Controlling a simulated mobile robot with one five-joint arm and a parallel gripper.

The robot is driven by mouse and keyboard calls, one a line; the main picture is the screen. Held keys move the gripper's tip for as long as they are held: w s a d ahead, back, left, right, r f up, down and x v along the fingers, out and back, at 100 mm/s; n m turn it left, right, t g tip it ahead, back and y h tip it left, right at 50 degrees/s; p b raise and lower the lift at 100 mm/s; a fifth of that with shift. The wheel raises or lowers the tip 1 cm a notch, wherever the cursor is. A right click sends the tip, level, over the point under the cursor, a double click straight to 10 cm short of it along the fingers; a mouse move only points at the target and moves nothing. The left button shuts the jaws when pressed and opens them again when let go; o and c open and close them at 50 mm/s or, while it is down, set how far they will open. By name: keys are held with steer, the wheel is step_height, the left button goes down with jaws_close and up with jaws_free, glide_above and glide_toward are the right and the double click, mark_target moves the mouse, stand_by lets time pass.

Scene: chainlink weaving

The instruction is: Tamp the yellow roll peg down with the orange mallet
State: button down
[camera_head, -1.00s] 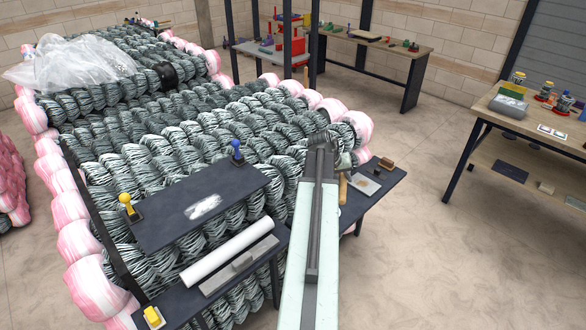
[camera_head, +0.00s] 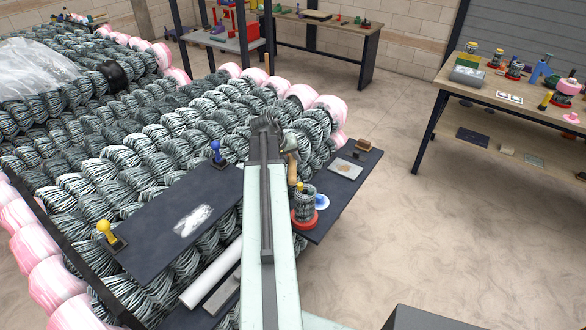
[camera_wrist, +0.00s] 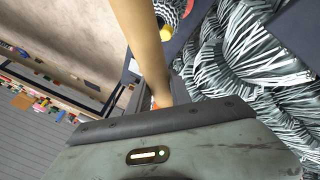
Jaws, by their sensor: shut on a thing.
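My gripper (camera_head: 284,140) is at the far end of my arm, above the right part of the bench. It is shut on the tan handle of the mallet (camera_head: 292,166), which hangs down past the jaws. In the wrist view the handle (camera_wrist: 144,45) runs up from the jaws, with a bit of orange at its lower end; the head is not clearly seen. A yellow peg (camera_head: 300,187) stands on top of a striped roll (camera_head: 304,204) with a red base, just below and right of the mallet handle. In the wrist view the peg (camera_wrist: 166,33) is right of the handle, apart from it.
A dark board (camera_head: 150,250) carries a yellow-knobbed clamp (camera_head: 105,230) and a blue-knobbed one (camera_head: 216,150). The small dark shelf (camera_head: 325,215) holds a blue-white disc (camera_head: 321,201) and a grey plate (camera_head: 346,169). Striped coils lie behind. Floor to the right is free.

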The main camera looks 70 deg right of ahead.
mark_target(292, 166)
steer(key=a+m, duration=0.1)
steer(key=s+a+m+g, duration=0.2)
steer(key=a, duration=0.1)
steer(key=shift+s+a+m+y, duration=0.1)
steer(key=shift+s+m+y, duration=0.05)
steer(key=shift+m+y, duration=0.25)
steer(key=shift+s+a, duration=0.1)
steer(key=shift+s, duration=0.1)
steer(key=shift+a, duration=0.1)
step_height(292, 166, down, 7)
steer(key=b, duration=0.7)
stand_by(0.4)
